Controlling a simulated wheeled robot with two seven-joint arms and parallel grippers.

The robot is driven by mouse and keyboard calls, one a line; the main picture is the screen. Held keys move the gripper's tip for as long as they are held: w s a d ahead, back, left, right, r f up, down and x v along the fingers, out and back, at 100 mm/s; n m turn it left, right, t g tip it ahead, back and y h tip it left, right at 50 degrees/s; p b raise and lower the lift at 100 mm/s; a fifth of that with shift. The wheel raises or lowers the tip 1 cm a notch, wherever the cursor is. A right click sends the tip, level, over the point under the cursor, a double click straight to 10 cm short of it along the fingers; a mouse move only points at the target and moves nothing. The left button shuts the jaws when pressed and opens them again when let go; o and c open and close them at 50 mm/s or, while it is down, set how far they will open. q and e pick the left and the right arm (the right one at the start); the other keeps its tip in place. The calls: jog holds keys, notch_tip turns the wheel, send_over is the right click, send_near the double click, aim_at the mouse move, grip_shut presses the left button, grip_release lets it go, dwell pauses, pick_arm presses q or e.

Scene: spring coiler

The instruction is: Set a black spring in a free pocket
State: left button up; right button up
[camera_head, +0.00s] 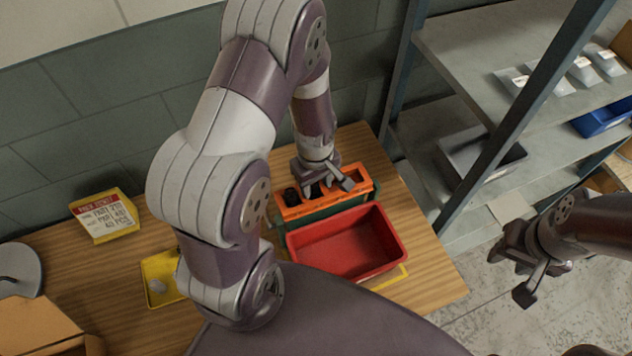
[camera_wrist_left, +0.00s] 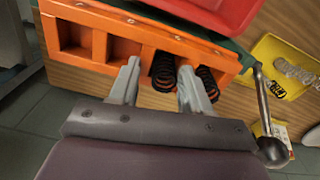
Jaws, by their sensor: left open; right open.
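An orange rack (camera_head: 292,213) stands on the wooden table. In the left wrist view, the orange rack (camera_wrist_left: 222,62) has a row of pockets. The two at the left are empty. One black spring (camera_wrist_left: 164,70) stands in the third pocket and another black spring (camera_wrist_left: 208,84) in the rightmost one. My left gripper (camera_head: 325,184) is over the rack. Its open fingers (camera_wrist_left: 160,88) appear on either side of the third pocket's spring; contact cannot be told. My right gripper (camera_head: 528,268) is open and empty, away from the table at the right.
A red bin (camera_head: 345,245) sits directly in front of the rack. A yellow tray (camera_wrist_left: 262,52) holds a loose black spring (camera_wrist_left: 278,90) and pale springs (camera_wrist_left: 300,72). A ticket stand (camera_head: 105,215) is at the left. Metal shelving (camera_head: 470,60) stands at the right.

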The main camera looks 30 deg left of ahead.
pick_arm(q)
jog(key=shift+s+f, duration=0.65)
jog(key=shift+s, duration=0.2)
pick_arm(e)
jog(key=shift+s+f, duration=0.15)
jog(key=shift+f, duration=0.1)
pick_arm(q)
jog(key=shift+w+r, duration=0.1)
jog(key=shift+r, duration=0.1)
jog(key=r, duration=0.3)
jog(key=w+r, duration=0.1)
jog(key=shift+a+r+b, duration=0.3)
jog(key=shift+b, duration=0.05)
notch_tip(320, 180, up, 12)
jog(key=p, duration=0.2)
jog(key=shift+d+f, duration=0.15)
jog(key=shift+d, duration=0.25)
pick_arm(e)
jog(key=shift+w+a+r, duration=0.25)
jog(key=shift+r, duration=0.3)
